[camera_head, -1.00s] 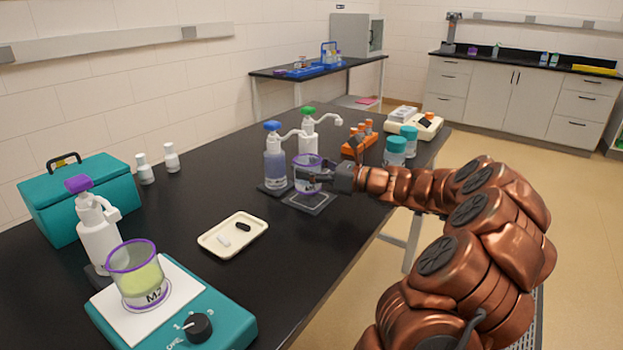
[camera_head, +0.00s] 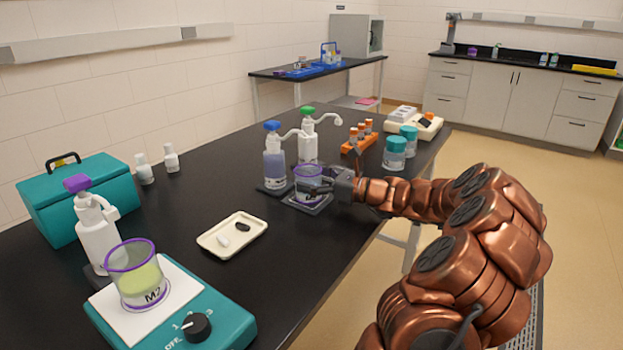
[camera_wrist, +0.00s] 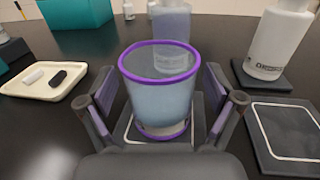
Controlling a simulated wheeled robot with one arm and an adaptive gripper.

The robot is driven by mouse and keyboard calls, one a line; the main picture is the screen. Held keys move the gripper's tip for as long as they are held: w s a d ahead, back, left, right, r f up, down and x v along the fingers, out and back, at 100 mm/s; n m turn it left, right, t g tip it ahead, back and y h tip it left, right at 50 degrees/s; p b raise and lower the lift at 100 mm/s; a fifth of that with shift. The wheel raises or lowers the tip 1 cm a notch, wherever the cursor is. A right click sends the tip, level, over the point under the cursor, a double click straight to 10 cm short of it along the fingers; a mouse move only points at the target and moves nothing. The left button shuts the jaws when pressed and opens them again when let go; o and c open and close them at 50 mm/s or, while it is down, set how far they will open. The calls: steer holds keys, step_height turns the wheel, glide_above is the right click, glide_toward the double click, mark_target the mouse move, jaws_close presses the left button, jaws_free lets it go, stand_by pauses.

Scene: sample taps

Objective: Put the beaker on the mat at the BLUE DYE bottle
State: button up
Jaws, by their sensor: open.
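The beaker (camera_head: 308,172), clear with a purple rim and pale blue contents, stands upright on the dark mat (camera_head: 325,206) in front of the blue-capped bottle (camera_head: 274,167). That bottle holds bluish liquid; its label is not readable. In the wrist view the beaker (camera_wrist: 158,95) is in the middle, over the pale-outlined mat (camera_wrist: 125,134), with the bottle (camera_wrist: 172,24) behind it. My gripper (camera_head: 316,188) is open around the beaker. In the wrist view my gripper's fingers (camera_wrist: 160,102) stand on either side of it, with small gaps visible.
A green-capped bottle (camera_head: 308,138) with its own mat (camera_wrist: 290,130) is beside the blue-capped one. A cream tray (camera_head: 215,243) lies to the left. A second beaker (camera_head: 136,272) sits on a teal hotplate (camera_head: 230,325). Teal-lidded jars (camera_head: 395,155) stand behind my arm.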

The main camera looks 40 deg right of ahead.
steer(key=shift+s+d+r, duration=0.1)
steer(key=shift+s+r, duration=0.05)
steer(key=v, duration=1.1)
steer(key=shift+s+d, duration=0.15)
steer(key=shift+s, duration=0.15)
